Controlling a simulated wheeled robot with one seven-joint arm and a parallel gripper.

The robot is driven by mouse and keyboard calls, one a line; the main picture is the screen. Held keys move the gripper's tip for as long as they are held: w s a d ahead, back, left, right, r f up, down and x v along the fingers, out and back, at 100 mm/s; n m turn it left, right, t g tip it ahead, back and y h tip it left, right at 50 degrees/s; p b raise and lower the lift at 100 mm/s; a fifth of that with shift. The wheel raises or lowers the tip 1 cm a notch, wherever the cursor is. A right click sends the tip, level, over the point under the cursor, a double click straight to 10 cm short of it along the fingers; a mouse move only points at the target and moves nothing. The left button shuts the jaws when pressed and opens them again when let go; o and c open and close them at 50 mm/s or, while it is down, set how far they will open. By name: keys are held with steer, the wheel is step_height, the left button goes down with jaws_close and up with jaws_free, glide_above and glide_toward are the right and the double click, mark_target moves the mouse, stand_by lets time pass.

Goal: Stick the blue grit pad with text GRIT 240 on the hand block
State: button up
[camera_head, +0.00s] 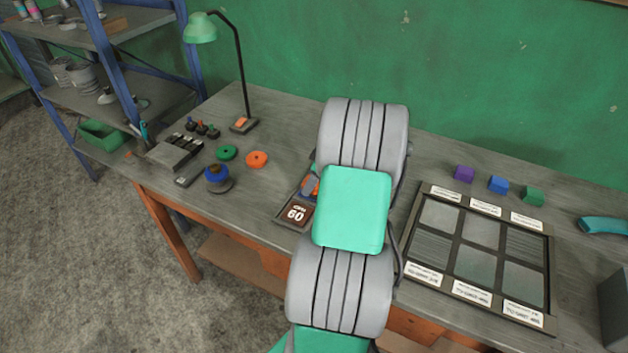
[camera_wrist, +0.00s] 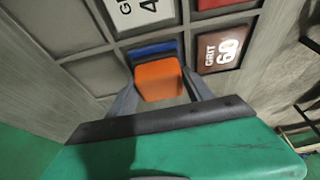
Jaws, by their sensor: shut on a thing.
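My gripper (camera_wrist: 160,92) is shut on an orange block (camera_wrist: 158,82), which appears to be the hand block. A blue strip (camera_wrist: 153,49) shows along the block's far edge, in or over a compartment of the grey tray (camera_wrist: 118,42). No text shows on the blue, and I cannot tell whether it touches the block.
A brown GRIT 60 pad (camera_wrist: 222,48) lies right of the block, with a white pad (camera_wrist: 140,12) and red pad (camera_wrist: 215,3) behind. In the head view, a panelled frame (camera_head: 406,240) and small blocks (camera_head: 498,185) lie right; a lamp (camera_head: 240,75) and discs (camera_head: 257,159) left.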

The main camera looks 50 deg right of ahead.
step_height(320, 180, up, 8)
steer(key=p, duration=0.4)
steer(key=shift+p, duration=0.4)
